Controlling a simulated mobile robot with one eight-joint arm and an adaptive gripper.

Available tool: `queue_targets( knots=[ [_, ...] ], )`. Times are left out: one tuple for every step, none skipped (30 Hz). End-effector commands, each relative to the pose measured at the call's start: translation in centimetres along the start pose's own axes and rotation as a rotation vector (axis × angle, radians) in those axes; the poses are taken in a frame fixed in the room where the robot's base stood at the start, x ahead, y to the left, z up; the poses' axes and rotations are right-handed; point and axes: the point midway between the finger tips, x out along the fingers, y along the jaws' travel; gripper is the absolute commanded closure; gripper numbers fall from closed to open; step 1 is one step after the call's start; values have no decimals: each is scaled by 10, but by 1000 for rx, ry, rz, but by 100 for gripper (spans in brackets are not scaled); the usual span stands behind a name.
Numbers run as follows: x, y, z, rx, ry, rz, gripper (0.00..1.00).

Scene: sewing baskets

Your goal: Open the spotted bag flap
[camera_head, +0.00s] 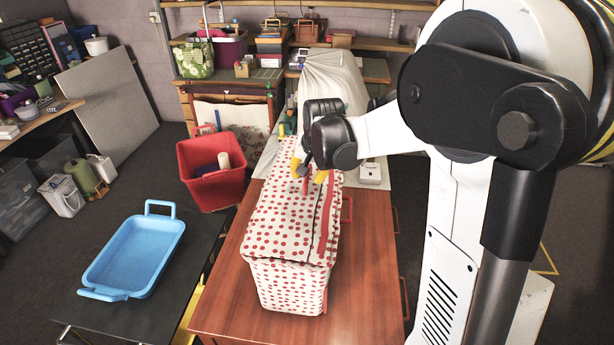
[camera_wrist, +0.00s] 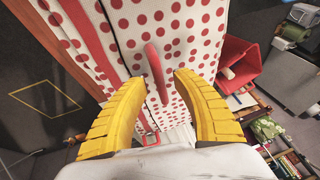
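The spotted bag (camera_head: 285,270), white with red dots, stands upright on the wooden table. Its flap (camera_head: 290,215) lies flat over the top, and it fills the upper middle of the wrist view (camera_wrist: 190,25). A red handle (camera_wrist: 155,72) stands up from the flap. My gripper (camera_head: 309,177) is over the far part of the flap, pointing down. In the wrist view, its yellow fingers (camera_wrist: 161,80) are apart, one on each side of the red handle, with visible gaps. Whether the fingertips touch the flap cannot be told.
The wooden table (camera_head: 235,312) has bare strips around the bag. A blue tray (camera_head: 135,258) lies on a dark table at left. A red bin (camera_head: 205,180) stands behind. A cloth-covered object (camera_head: 330,80) and shelves stand beyond the bag.

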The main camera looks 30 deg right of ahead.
Motion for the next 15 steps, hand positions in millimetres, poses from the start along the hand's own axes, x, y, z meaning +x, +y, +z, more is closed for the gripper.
queue_targets(
  knots=[
    [0, 0, 0, 0, 0, 0, 66],
    [0, 0, 0, 0, 0, 0, 66],
    [0, 0, 0, 0, 0, 0, 66],
    [0, 0, 0, 0, 0, 0, 66],
    [0, 0, 0, 0, 0, 0, 66],
    [0, 0, 0, 0, 0, 0, 73],
    [0, 0, 0, 0, 0, 0, 82],
    [0, 0, 0, 0, 0, 0, 91],
    [0, 0, 0, 0, 0, 0, 100],
    [-1, 0, 0, 0, 0, 0, 100],
    [-1, 0, 0, 0, 0, 0, 100],
    [-1, 0, 0, 0, 0, 0, 100],
    [-1, 0, 0, 0, 0, 0, 100],
    [-1, 0, 0, 0, 0, 0, 100],
    [-1, 0, 0, 0, 0, 0, 100]
  ],
)
